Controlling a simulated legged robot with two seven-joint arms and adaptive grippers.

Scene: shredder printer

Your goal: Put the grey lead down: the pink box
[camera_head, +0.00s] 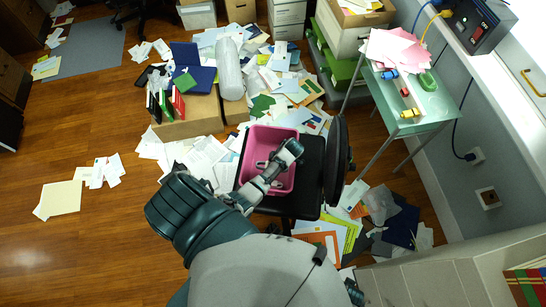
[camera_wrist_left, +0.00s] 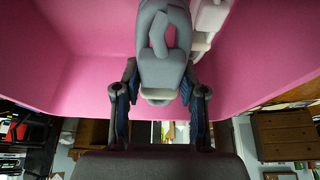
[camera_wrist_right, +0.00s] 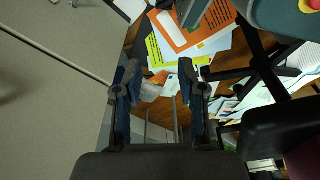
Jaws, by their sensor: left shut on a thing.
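The pink box (camera_head: 257,140) sits on a black office chair seat in the head view. My left arm reaches over it, and its hand hides part of the inside. In the left wrist view my left gripper (camera_wrist_left: 160,90) is shut on the grey lead (camera_wrist_left: 162,62), a looped grey piece. Pink box walls (camera_wrist_left: 265,50) surround it there. A paler grey piece (camera_wrist_left: 206,18) shows beside the held lead. My right gripper (camera_wrist_right: 158,85) is open and empty, low beside the chair.
The chair's seat (camera_head: 310,165) and backrest (camera_head: 337,160) border the box on the right. A glass side table (camera_head: 432,108) stands at the upper right. Papers (camera_head: 200,165) and a cardboard box (camera_head: 195,122) cover the floor ahead.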

